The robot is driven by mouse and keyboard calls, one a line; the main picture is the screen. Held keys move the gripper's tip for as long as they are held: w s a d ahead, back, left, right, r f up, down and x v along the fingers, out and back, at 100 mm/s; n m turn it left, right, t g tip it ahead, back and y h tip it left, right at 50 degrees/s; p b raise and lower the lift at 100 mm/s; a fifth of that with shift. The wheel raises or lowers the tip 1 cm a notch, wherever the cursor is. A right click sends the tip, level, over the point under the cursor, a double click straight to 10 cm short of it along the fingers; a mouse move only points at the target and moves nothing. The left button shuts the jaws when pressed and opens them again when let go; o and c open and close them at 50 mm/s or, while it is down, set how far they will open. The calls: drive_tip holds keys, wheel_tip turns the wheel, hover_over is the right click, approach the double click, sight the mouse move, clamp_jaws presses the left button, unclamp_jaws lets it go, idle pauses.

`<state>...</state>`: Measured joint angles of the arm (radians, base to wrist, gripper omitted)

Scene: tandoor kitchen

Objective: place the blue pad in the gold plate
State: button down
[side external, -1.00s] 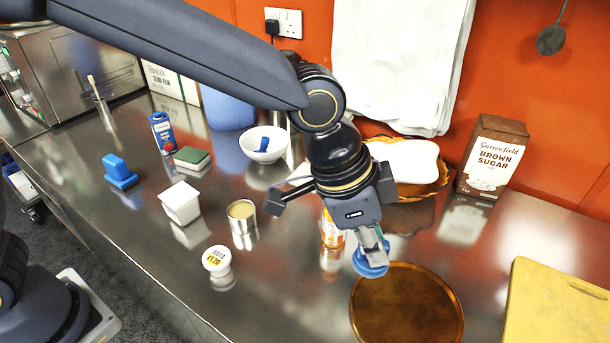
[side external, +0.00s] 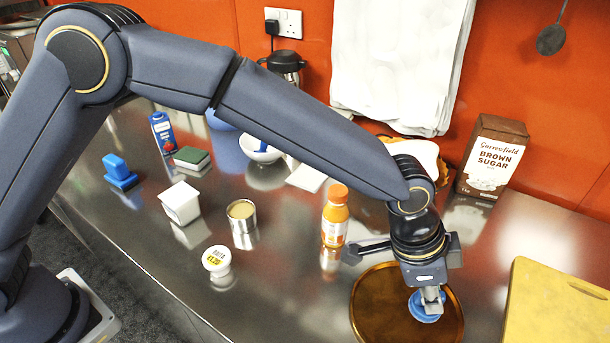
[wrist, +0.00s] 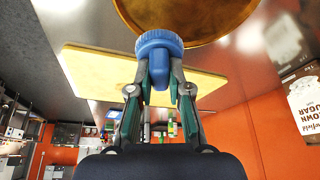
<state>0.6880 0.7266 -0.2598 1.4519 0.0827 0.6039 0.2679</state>
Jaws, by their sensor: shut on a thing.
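The blue pad (side external: 425,307) is a round blue piece with a narrower grip part, held in my gripper (side external: 432,293). In the wrist view the blue pad (wrist: 159,42) sits between the fingertips of my gripper (wrist: 160,75), which are shut on its stem. The gold plate (side external: 380,305) is a round, shiny, rimmed plate on the steel counter. In the side view the pad appears over the right part of the plate, inside its rim. I cannot tell whether it touches the plate. The gold plate (wrist: 190,15) also shows at the top of the wrist view.
An orange-capped bottle (side external: 335,215) stands left of the plate. A yellow board (side external: 560,305) lies to its right. A brown sugar bag (side external: 491,158) stands behind. A can (side external: 242,222), a white tub (side external: 181,203) and a small labelled pot (side external: 217,260) are further left.

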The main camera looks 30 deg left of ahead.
drive_tip(key=w+d+f, duration=0.2)
drive_tip(key=f, duration=0.1)
drive_tip(key=w+d+f, duration=0.1)
drive_tip(key=f, duration=0.1)
drive_tip(key=shift+f, duration=0.25)
drive_tip(key=shift+w+d+f, duration=0.1)
drive_tip(key=shift+w+f, duration=0.05)
drive_tip(key=shift+f, duration=1.55)
drive_tip(key=shift+f, duration=0.1)
drive_tip(key=c, duration=1.1)
unclamp_jaws()
